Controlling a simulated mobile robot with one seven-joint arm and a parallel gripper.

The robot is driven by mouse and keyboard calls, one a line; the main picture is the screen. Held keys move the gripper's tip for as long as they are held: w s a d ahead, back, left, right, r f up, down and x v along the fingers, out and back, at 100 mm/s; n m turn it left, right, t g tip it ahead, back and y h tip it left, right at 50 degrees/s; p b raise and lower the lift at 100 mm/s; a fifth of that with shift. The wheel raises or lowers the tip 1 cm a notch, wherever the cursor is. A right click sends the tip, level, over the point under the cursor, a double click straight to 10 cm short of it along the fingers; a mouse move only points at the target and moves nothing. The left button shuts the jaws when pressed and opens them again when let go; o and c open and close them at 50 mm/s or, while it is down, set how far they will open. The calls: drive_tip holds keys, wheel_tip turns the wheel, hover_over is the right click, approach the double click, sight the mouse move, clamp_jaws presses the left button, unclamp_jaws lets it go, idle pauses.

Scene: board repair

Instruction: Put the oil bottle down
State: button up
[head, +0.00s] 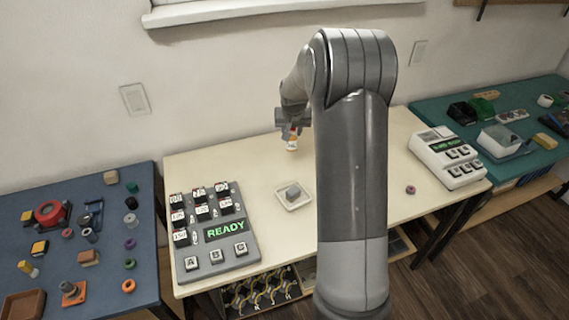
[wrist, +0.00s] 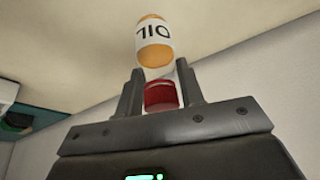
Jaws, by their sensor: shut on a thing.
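The oil bottle (head: 292,145) is a small orange bottle with a white label and a red cap. In the wrist view the bottle (wrist: 154,42) appears inverted in the picture, with "OIL" on its label. My gripper (head: 293,127) is above the bottle at the back of the cream table (head: 250,160). In the wrist view its two fingers (wrist: 161,85) are shut around the red cap. The bottle hangs below the fingers over the table top. I cannot tell whether its base touches the table.
A small tray (head: 306,203) with a grey block stands in front. A grey panel reading "READY" (head: 217,254) is at left, a white device (head: 450,158) at right. A small red ring (head: 411,189) lies right of my arm. Clear table surrounds the bottle; the wall is behind.

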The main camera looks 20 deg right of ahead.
drive_tip(key=s+d+m+h, duration=0.1)
drive_tip(key=s+d+m, duration=0.25)
drive_tip(key=d, duration=0.55)
drive_tip(key=shift+w+a+f, duration=1.25)
drive_tip(key=shift+a+f, duration=0.2)
drive_tip(key=shift+f, duration=0.35)
drive_tip(key=shift+w+a+f, duration=1.25)
drive_tip(key=shift+a+f, duration=0.15)
drive_tip(key=shift+f, duration=0.4)
drive_tip(key=shift+w+a+f, duration=1.25)
drive_tip(key=shift+a+f, duration=0.2)
drive_tip(key=shift+f, duration=0.35)
drive_tip(key=shift+f, duration=0.15)
drive_tip(key=o, duration=1.1)
